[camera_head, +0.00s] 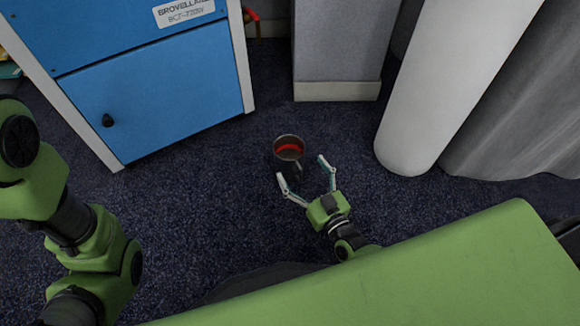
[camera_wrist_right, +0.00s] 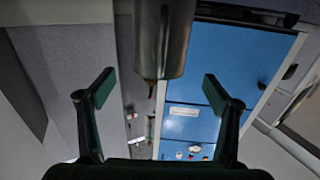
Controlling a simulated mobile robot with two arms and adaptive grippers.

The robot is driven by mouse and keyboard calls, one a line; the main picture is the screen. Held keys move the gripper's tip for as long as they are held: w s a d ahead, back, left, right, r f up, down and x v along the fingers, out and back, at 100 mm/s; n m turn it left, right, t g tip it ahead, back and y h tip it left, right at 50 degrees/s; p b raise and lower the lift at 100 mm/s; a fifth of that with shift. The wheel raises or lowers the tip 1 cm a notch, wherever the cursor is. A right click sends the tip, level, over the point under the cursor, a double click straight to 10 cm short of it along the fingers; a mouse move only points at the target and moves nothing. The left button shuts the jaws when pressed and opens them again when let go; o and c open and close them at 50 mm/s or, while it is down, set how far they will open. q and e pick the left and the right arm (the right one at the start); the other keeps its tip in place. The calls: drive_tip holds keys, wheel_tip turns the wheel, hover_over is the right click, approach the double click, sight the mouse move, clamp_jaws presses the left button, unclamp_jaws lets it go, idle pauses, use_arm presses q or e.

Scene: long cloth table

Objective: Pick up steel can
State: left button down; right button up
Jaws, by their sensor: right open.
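The steel can (camera_head: 289,152) is a grey, open-topped cylinder with red showing inside. In the head view it is just beyond the fingertips of my right gripper (camera_head: 301,166). That gripper is open, its two fingers spread, with nothing held. In the right wrist view the can (camera_wrist_right: 163,35) comes in from the top edge, centred between the spread fingers (camera_wrist_right: 160,76) and apart from both.
A blue cabinet (camera_head: 155,95) with a white frame stands at the upper left. A grey block (camera_head: 340,45) is behind the can. A white column (camera_head: 425,110) and a grey curtain (camera_head: 510,135) are at the right. Dark blue carpet (camera_head: 225,170) around the can looks clear.

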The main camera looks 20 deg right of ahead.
drive_tip(key=w, duration=0.2)
drive_tip(key=shift+w+a+b, duration=0.25)
drive_tip(key=shift+w+b, duration=0.05)
drive_tip(key=shift+b, duration=0.1)
drive_tip(key=w+b, duration=0.2)
drive_tip(key=w, duration=0.1)
drive_tip(key=w+b, duration=0.1)
drive_tip(key=w, duration=0.1)
drive_tip(key=shift+a+r+b, duration=0.2)
drive_tip(key=shift+a+b, duration=0.1)
drive_tip(key=shift+a, duration=0.1)
drive_tip(key=shift+r, duration=0.1)
drive_tip(key=c, duration=1.8)
drive_tip(key=shift+o, duration=0.2)
drive_tip(key=shift+r, duration=0.15)
